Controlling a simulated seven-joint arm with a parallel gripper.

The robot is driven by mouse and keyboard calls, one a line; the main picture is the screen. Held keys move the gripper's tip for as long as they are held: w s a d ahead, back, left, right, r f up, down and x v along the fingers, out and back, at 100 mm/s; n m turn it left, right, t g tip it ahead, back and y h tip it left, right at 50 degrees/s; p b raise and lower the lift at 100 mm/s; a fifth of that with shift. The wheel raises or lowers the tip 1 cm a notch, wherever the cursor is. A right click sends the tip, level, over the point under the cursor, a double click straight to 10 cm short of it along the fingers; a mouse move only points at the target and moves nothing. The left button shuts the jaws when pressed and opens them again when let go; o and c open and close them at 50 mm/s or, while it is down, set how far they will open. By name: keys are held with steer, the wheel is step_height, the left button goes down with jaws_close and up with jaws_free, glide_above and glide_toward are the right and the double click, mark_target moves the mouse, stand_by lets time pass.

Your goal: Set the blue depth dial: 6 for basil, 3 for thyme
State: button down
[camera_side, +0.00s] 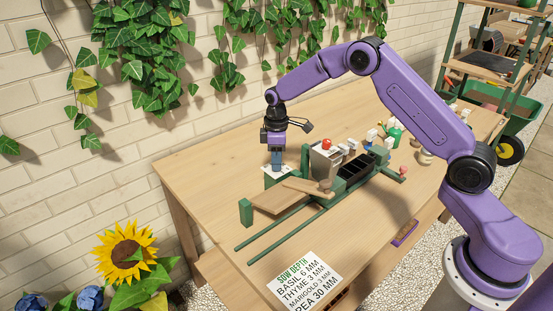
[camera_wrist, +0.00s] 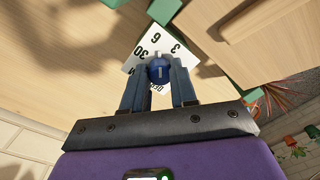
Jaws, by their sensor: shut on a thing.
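The blue depth dial (camera_wrist: 159,70) sits on a white plate marked 6, 3, 30 and OFF (camera_wrist: 142,50). My gripper (camera_wrist: 159,80) is shut on the dial, one blue finger on each side. A short white mark shows on the dial's face, and a small pale tip at its edge lies toward the 6 side; the exact setting is hard to tell. In the side view my gripper (camera_side: 277,168) points straight down over the plate (camera_side: 269,179), hiding the dial. A sow depth card (camera_side: 305,283) reads basil 6 mm, thyme 3 mm, marigold 3 mm, pea 30 mm.
Right of the dial stand a grey hopper (camera_side: 325,160) with a red knob and a black seed tray (camera_side: 357,172). Green rails (camera_side: 290,233) run toward the table's front left, with a green post (camera_side: 245,212) beside them. The table's left end is clear.

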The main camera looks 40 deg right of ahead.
steer(key=m, duration=0.3)
steer(key=shift+m, duration=2.4)
steer(key=c, duration=0.9)
jaws_free()
steer(key=shift+r, duration=0.1)
steer(key=r, duration=1.7)
steer(key=shift+d+r, duration=0.15)
steer(key=shift+d, duration=0.1)
steer(key=shift+a, duration=0.1)
